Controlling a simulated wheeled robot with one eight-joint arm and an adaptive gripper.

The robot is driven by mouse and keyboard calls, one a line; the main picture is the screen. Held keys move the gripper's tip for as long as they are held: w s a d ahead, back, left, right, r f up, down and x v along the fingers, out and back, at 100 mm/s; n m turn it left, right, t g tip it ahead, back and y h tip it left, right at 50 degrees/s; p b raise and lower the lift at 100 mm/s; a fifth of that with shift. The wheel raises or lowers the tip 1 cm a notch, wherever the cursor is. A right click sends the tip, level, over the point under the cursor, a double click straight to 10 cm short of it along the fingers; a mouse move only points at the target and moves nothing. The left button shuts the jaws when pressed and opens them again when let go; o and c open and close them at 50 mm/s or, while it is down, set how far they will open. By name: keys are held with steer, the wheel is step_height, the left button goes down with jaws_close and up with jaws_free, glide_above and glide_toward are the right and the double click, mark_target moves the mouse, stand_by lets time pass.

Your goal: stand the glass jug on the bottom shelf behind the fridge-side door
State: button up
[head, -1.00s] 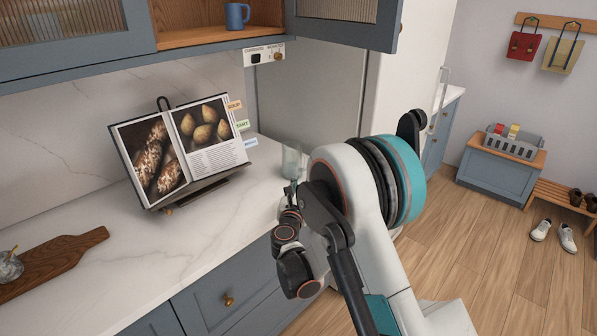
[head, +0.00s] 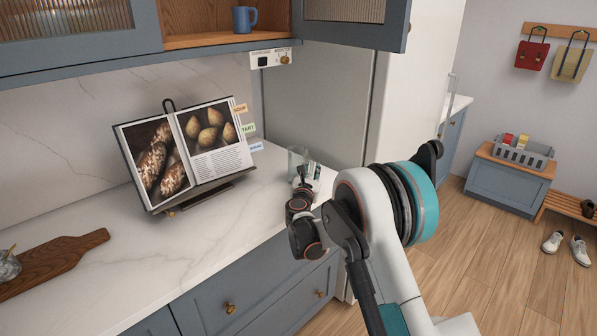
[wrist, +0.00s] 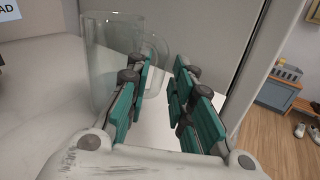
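The clear glass jug (head: 297,160) stands upright on the marble worktop beside the tall grey side panel. In the wrist view the jug (wrist: 108,65) is at upper left, its handle to the right. My gripper (head: 306,184) is at the jug's near right side. In the wrist view my gripper (wrist: 160,68) is open, its teal fingers apart with the handle showing between them; whether they surround it or stop short is unclear. The fridge-side door (head: 350,30) of the wall cabinet stands open. The bottom shelf (head: 208,41) shows left of it, holding a blue mug (head: 244,19).
A cookbook on a stand (head: 190,145) is left of the jug. A wooden board (head: 60,260) lies farther left. The switch plate (head: 272,60) is below the cabinet. The tall white fridge (head: 415,70) stands right of the panel. Worktop in front of the book is clear.

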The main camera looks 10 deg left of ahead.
jaws_close()
steer(key=shift+r, duration=0.1)
steer(key=shift+w+r, duration=0.1)
stand_by(0.3)
